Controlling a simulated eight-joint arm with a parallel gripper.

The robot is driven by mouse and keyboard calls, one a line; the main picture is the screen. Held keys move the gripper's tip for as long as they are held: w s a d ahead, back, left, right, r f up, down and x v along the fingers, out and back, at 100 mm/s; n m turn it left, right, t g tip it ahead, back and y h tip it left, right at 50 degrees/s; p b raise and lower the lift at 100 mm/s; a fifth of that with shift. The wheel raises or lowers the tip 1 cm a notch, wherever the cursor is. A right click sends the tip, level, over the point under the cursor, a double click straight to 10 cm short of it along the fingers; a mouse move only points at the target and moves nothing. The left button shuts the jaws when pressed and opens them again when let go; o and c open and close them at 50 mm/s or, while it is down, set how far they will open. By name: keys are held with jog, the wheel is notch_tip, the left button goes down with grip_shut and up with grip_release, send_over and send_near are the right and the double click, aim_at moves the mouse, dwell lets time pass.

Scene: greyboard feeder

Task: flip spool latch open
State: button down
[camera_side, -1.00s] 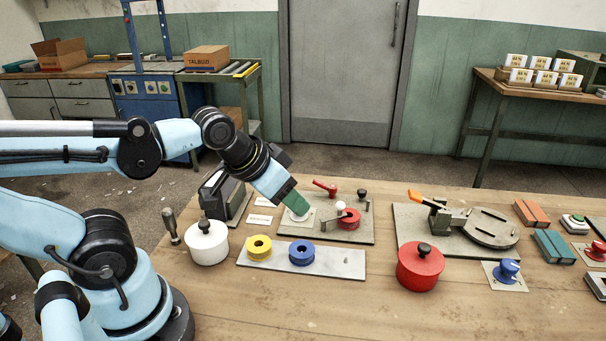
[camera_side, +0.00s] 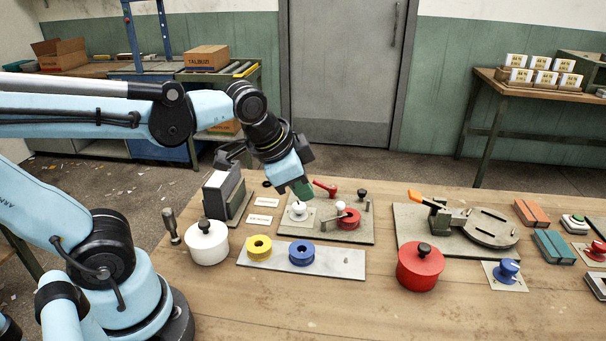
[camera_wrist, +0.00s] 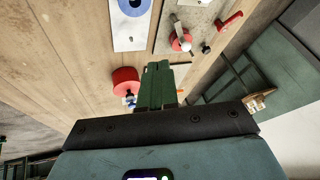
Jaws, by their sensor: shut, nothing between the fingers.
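The grey feeder board (camera_side: 322,231) carries a red spool (camera_side: 348,219) with a white-knobbed latch (camera_side: 340,206) at it, and a red lever (camera_side: 325,188) at its back edge. In the wrist view, the red spool (camera_wrist: 178,44) and a pale latch arm over it show near the top, with the red lever (camera_wrist: 230,20) to their right. I cannot tell the latch's exact position. My gripper (camera_side: 305,191), green-fingered, is shut and empty, above the board's left part, left of the latch. Its fingers also show in the wrist view (camera_wrist: 157,84).
A white knob (camera_side: 298,208) on a small plate stands just below my fingers. A pale strip (camera_side: 340,264) in front carries a yellow spool (camera_side: 258,248) and a blue spool (camera_side: 302,253). A red pot (camera_side: 420,268) and a toggle clamp (camera_side: 440,215) stand to the right.

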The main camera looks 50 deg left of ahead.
jog(key=w+d+m+g+y, duration=0.1)
jog(key=w+d+m+g, duration=0.1)
jog(key=m, duration=0.7)
jog(key=w+d+r+m+g+y, duration=0.1)
jog(key=w+d+m+g+y, duration=0.1)
jog(key=w+d+m, duration=0.2)
jog(key=w+m, duration=0.2)
jog(key=m, duration=0.2)
jog(key=shift+w+r+m, duration=0.3)
jog(key=shift+w+m, duration=0.1)
jog(key=shift+f, duration=0.1)
jog(key=x, duration=0.3)
jog(key=a+x, duration=0.1)
jog(key=x, duration=0.3)
jog(key=w+a+x, duration=0.1)
jog(key=x, duration=0.3)
jog(key=shift+a+r, duration=0.25)
jog(key=shift+a, duration=0.05)
jog(key=shift+w+a+f, duration=0.1)
jog(key=shift+w+a, duration=0.05)
jog(key=shift+a, duration=0.25)
